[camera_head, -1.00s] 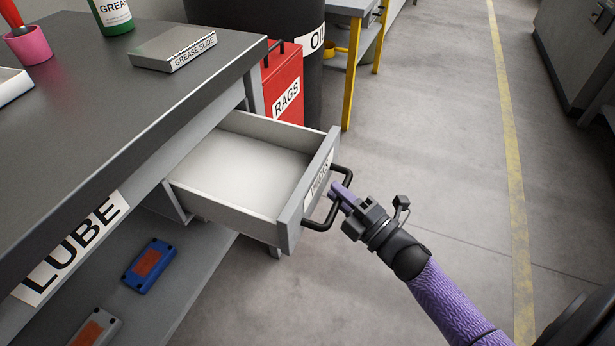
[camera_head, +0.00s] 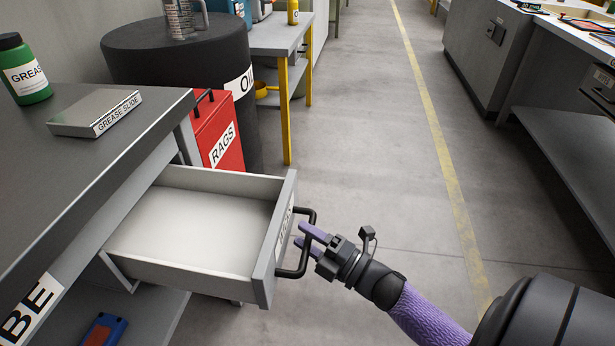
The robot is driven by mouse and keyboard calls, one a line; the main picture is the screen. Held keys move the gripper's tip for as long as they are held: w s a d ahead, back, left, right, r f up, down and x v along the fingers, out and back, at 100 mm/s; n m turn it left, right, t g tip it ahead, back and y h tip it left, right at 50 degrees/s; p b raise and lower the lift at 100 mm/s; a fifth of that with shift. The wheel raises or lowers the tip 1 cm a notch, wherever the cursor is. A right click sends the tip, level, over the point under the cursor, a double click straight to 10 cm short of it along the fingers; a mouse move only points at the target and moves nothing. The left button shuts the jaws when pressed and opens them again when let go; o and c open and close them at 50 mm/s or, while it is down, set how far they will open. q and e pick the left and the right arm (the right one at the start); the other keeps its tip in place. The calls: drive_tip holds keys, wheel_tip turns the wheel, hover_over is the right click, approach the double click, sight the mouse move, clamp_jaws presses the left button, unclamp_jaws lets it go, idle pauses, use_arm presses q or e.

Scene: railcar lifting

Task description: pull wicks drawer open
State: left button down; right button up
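The wicks drawer (camera_head: 190,238) stands pulled well out from under the dark bench top, and its white inside is empty. Its front panel (camera_head: 272,245) faces right, with a label seen at a steep angle and a black bar handle (camera_head: 306,245). My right gripper (camera_head: 300,234) is at the handle, with its two purple fingers spread apart and their tips overlapping the bar in the picture. I cannot tell whether a finger touches the bar. My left gripper is out of view.
A red RAGS bin (camera_head: 218,135) and a black oil drum (camera_head: 180,65) stand behind the drawer. A grease slide box (camera_head: 95,112) and a green bottle (camera_head: 25,70) sit on the bench. The floor to the right is clear up to grey cabinets.

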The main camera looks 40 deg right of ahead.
drive_tip(key=p+v, duration=0.1)
drive_tip(key=v, duration=0.9)
drive_tip(key=shift+p, duration=0.35)
